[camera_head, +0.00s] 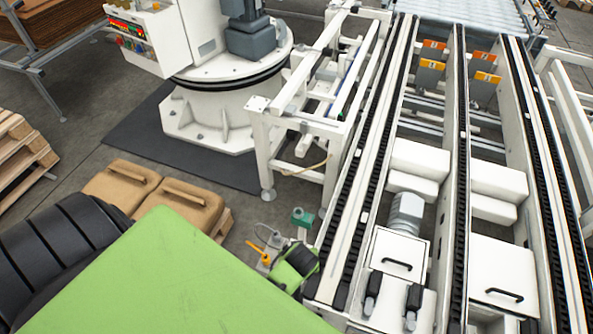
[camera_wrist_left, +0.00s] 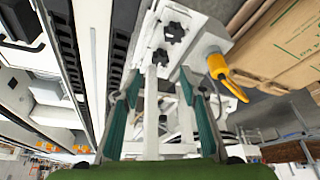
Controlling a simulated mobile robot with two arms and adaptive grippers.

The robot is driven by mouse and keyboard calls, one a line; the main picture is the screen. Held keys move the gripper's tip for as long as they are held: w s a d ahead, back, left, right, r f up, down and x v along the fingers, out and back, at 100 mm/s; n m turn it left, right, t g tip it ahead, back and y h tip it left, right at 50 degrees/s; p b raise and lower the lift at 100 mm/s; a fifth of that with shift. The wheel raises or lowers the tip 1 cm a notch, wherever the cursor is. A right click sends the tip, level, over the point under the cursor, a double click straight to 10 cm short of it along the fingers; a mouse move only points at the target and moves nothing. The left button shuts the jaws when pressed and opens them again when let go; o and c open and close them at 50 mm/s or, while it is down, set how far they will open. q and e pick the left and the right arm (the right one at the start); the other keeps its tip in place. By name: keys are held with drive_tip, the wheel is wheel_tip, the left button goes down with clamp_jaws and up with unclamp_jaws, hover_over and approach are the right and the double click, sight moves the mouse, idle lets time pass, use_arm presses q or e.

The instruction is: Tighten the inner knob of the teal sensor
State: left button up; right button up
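A small teal sensor (camera_head: 302,217) sits beside the conveyor's lower left side in the head view. In the left wrist view, two black star-shaped knobs, one (camera_wrist_left: 160,57) nearer my gripper and one (camera_wrist_left: 175,32) farther away, sit on a white bracket (camera_wrist_left: 200,42). I cannot tell which is the inner one. My left gripper (camera_wrist_left: 160,80) is open and empty, its teal-padded fingers apart, with the nearer knob ahead of the gap and no clear contact. It also shows from above in the head view (camera_head: 297,265), its fingertips hidden. The right gripper is out of view.
An orange handle (camera_wrist_left: 225,75) sticks out beside the bracket; it also shows in the head view (camera_head: 258,252). The white conveyor frame (camera_head: 345,240) runs close on the right. Brown sacks (camera_head: 178,203) on a pallet lie to the left.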

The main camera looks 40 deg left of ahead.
use_arm(q)
drive_tip(key=x, duration=0.6)
drive_tip(key=shift+w+a+f, duration=0.1)
drive_tip(key=shift+f, duration=0.15)
clamp_jaws()
